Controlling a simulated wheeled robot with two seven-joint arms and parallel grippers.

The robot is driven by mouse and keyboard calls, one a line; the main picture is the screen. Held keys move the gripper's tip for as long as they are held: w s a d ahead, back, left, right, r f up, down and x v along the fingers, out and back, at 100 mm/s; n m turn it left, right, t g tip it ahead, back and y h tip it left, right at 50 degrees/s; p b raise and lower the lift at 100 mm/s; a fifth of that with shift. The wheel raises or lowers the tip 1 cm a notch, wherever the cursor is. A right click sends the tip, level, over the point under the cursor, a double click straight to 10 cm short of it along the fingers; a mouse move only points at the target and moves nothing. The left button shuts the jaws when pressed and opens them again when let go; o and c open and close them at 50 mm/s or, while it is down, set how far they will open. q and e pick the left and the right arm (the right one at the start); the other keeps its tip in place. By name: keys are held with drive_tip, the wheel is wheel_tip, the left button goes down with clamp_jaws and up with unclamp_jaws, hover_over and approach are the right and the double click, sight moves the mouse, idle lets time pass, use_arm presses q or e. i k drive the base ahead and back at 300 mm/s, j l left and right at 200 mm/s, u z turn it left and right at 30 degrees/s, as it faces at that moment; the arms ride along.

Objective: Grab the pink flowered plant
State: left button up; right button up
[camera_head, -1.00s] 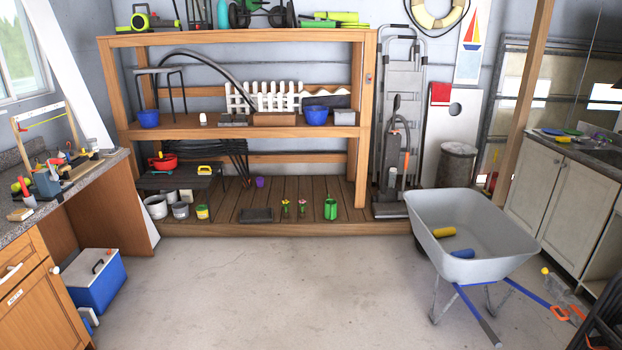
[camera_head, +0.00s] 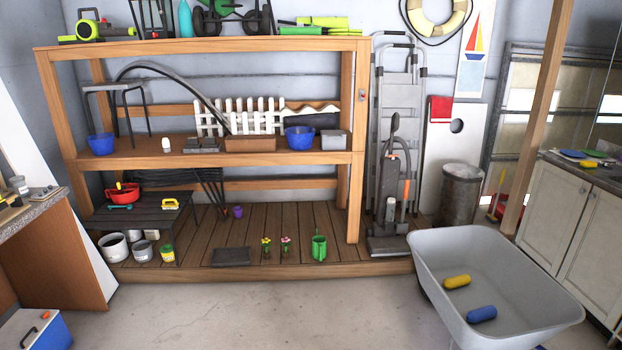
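The pink flowered plant (camera_head: 286,244) is small, with a pink bloom on a green stem. It stands upright on the low wooden deck of the shelf unit, ahead of me and a little left of the picture's middle. A similar plant with a yellow bloom (camera_head: 265,246) stands just to its left. A green watering can (camera_head: 319,247) stands to its right. Neither of my grippers shows in the head view.
A grey wheelbarrow (camera_head: 440,262) holding a yellow and a blue cylinder stands at the front right. A blue cooler (camera_head: 40,335) is at the lower left. The concrete floor (camera_head: 240,315) before the deck is clear. A vacuum cleaner (camera_head: 392,190) stands right of the shelf.

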sight(286, 251)
drive_tip(key=i, duration=3.3)
drive_tip(key=i+u, duration=0.15)
drive_tip(key=i, duration=0.55)
drive_tip(key=i+l+u, duration=0.1)
drive_tip(key=i, duration=0.6)
drive_tip(key=l, duration=0.1)
